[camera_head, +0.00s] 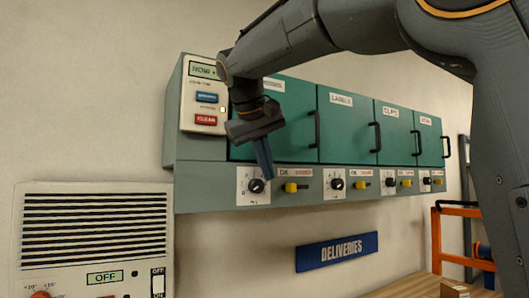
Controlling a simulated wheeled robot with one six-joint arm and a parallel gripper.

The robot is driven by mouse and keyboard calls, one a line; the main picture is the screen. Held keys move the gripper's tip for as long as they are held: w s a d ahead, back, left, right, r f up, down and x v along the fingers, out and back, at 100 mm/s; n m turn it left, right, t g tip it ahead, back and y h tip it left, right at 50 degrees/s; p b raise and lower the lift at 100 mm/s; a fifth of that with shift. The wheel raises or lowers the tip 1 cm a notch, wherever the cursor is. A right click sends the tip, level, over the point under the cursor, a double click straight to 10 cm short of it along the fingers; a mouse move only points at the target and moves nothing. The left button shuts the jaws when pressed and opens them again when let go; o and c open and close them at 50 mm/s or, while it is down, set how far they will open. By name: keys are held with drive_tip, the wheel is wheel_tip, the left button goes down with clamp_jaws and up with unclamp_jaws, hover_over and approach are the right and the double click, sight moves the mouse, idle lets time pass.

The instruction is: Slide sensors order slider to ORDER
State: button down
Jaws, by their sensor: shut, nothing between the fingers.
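The sensors slider is a yellow knob (291,187) at the left end of a dark slot, below the leftmost door. Small black and red lettering stands above the slot, with the red part on the right; it is too small to read surely. My gripper (268,176) is shut and empty. It points down in front of the panel, just left of the yellow knob and close to a black dial (256,186). I cannot tell whether its tip touches the panel. My arm hides part of the leftmost door (292,105) and its label.
Further dials and yellow sliders run right along the green cabinet, below doors with protruding dark handles (317,130). A control box (201,90) with blue and red buttons is at left. A vented unit (95,235) stands lower left.

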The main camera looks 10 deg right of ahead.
sight(283, 178)
drive_tip(key=d, duration=0.1)
drive_tip(key=w+d+f+p, duration=0.1)
drive_tip(key=w+d+f, duration=0.1)
drive_tip(key=shift+w+d+f+p, duration=0.15)
drive_tip(key=shift+d+f+p, duration=0.05)
drive_tip(key=shift+d+p, duration=0.2)
drive_tip(key=shift+w+d+f, duration=0.1)
drive_tip(key=shift+w+d, duration=0.2)
drive_tip(key=shift+d, duration=0.3)
drive_tip(key=shift+w, duration=0.1)
